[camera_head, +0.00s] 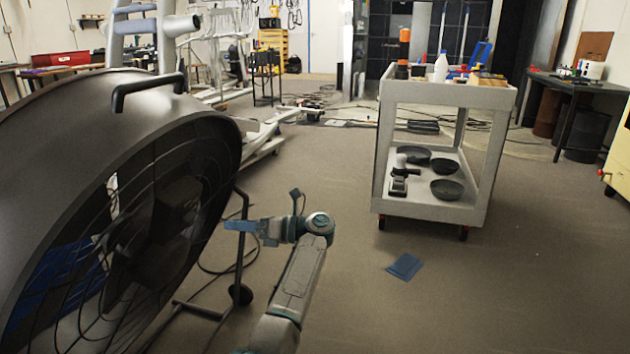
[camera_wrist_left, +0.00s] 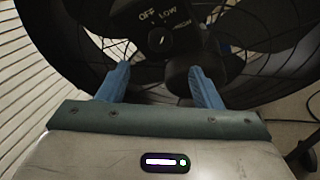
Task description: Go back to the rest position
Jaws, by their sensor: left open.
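My left gripper (camera_head: 238,226) is in front of the large drum fan (camera_head: 222,122), pointing left toward its grille. In the wrist view, its two blue fingers (camera_wrist_left: 160,75) stand apart with nothing held between them. Beyond them is the fan's dark control box with a round knob (camera_wrist_left: 160,39) and the labels OFF and LOW. The fingertips look apart from the knob, though the exact gap cannot be told. My left forearm comes up from the bottom of the head view. My right gripper is not in view.
A white cart (camera_head: 437,209) with bottles on top and dark bowls on its lower shelf stands to the right. A blue flat piece (camera_head: 404,266) lies on the floor before it. A dark table (camera_head: 580,86) is at far right. The floor in between is mostly clear.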

